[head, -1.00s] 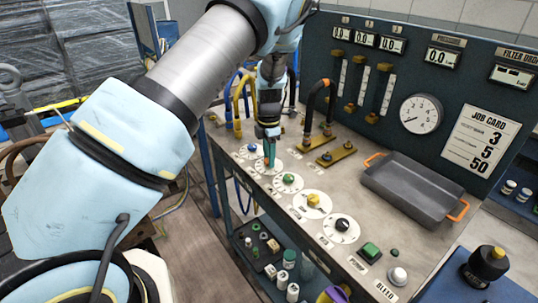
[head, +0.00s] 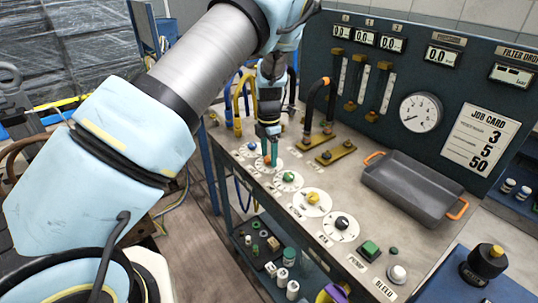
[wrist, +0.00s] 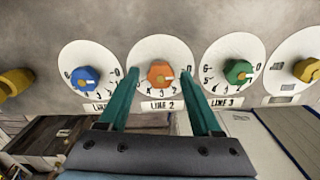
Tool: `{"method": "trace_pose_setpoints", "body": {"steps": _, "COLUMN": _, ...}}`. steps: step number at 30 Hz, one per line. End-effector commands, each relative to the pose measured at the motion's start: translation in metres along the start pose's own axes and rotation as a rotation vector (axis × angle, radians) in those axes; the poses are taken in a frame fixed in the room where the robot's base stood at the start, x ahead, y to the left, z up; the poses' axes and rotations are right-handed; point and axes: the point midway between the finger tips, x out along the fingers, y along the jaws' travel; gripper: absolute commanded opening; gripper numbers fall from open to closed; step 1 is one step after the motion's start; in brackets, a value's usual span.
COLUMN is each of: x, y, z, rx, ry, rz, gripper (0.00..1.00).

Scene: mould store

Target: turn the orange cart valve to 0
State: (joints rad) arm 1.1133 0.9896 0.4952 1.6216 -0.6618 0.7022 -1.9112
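The orange valve (wrist: 160,73) is a knob on a white round dial (wrist: 147,48) above the label LINE 2 in the wrist view. A pale mark on the knob faces right, toward the 0 side; its exact reading is hard to tell. My gripper (wrist: 160,78) is open, with one teal finger on each side of the orange knob and gaps visible between. In the head view my gripper (head: 270,160) points down at the dial row, and a little orange shows between its fingers.
A blue knob (wrist: 86,79) is left of the orange one and a green knob (wrist: 238,71) is right. A yellow knob (head: 313,199) and black knob (head: 342,223) follow along the bench. A grey tray (head: 410,190) and hoses (head: 308,105) stand behind.

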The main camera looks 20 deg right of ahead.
Motion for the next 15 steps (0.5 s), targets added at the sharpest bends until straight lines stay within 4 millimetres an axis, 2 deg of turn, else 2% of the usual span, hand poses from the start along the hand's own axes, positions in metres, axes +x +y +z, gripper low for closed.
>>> {"method": "trace_pose_setpoints", "body": {"steps": 10, "x": -0.003, "y": 0.0, "z": 0.0, "rx": 0.001, "ry": 0.0, "rz": 0.0, "gripper": 0.71}}
{"method": "trace_pose_setpoints", "body": {"steps": 15, "x": -0.023, "y": 0.0, "z": 0.001, "rx": 0.002, "ry": -0.003, "rz": 0.001, "gripper": 0.71}}
